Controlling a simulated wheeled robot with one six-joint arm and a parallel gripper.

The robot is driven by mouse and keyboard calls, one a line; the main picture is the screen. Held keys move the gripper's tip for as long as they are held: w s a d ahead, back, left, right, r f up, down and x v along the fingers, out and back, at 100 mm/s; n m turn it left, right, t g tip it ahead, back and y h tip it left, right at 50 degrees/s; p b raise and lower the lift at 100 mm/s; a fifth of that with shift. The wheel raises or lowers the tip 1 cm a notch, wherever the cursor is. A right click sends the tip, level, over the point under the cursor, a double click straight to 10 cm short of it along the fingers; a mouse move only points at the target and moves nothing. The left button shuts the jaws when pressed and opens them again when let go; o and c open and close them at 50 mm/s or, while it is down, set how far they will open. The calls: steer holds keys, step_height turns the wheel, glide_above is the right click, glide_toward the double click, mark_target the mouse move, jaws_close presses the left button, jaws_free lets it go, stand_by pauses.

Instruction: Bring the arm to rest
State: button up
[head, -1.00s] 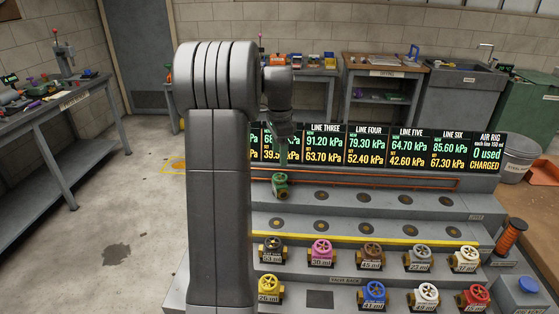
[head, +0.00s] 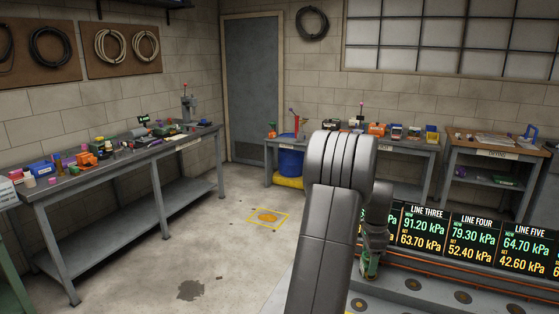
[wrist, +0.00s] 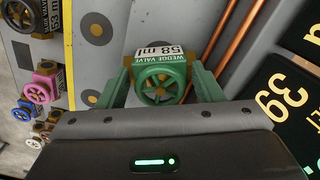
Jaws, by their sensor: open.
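My gripper (wrist: 160,80) is open in the wrist view, with one green finger on each side of the green wedge valve (wrist: 160,70). The valve has a round handwheel and a white label reading 58 ml. I cannot tell whether the fingers touch it. In the head view the valve (head: 370,264) shows at the left end of the rig's top step, below my gripper (head: 374,245). My arm stands bent in front of it and hides part of the rig.
A pressure display (head: 470,235) stands behind the valve, with orange pipe (wrist: 238,40) along its foot. Blue, pink and other valves (wrist: 40,90) sit on lower steps. A long workbench (head: 130,165) stands left; the floor (head: 215,255) between is open.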

steer(key=shift+f, duration=0.95)
steer(key=shift+r+b, duration=0.3)
steer(key=shift+r, duration=1.6)
steer(key=shift+f, duration=0.1)
